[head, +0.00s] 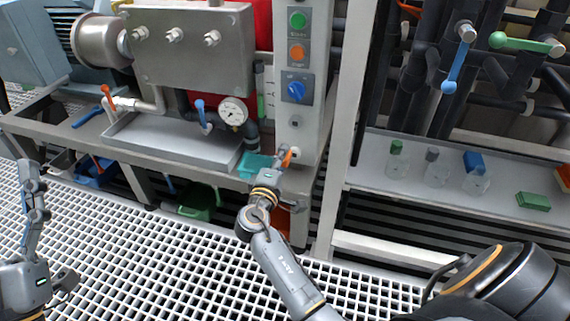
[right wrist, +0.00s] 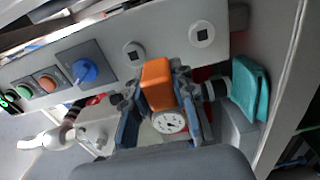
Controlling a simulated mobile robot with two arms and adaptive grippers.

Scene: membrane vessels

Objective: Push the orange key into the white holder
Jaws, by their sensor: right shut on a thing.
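The orange key (head: 288,158) is between the fingers of my right gripper (head: 283,155), which is shut on it. In the right wrist view the key (right wrist: 157,84) shows as an orange block between the dark fingers of the gripper (right wrist: 158,95). I cannot tell which is meant. The key is apart from both in that view. My left gripper (head: 48,225) is open and empty over the floor grating.
A blue knob (head: 296,89) and orange (head: 297,52) and green buttons (head: 298,20) sit higher on the panel. A teal cloth-like thing (head: 254,166) lies beside my right gripper. A gauge (head: 233,111) is left of the panel. A shelf with bottles (head: 431,166) is right.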

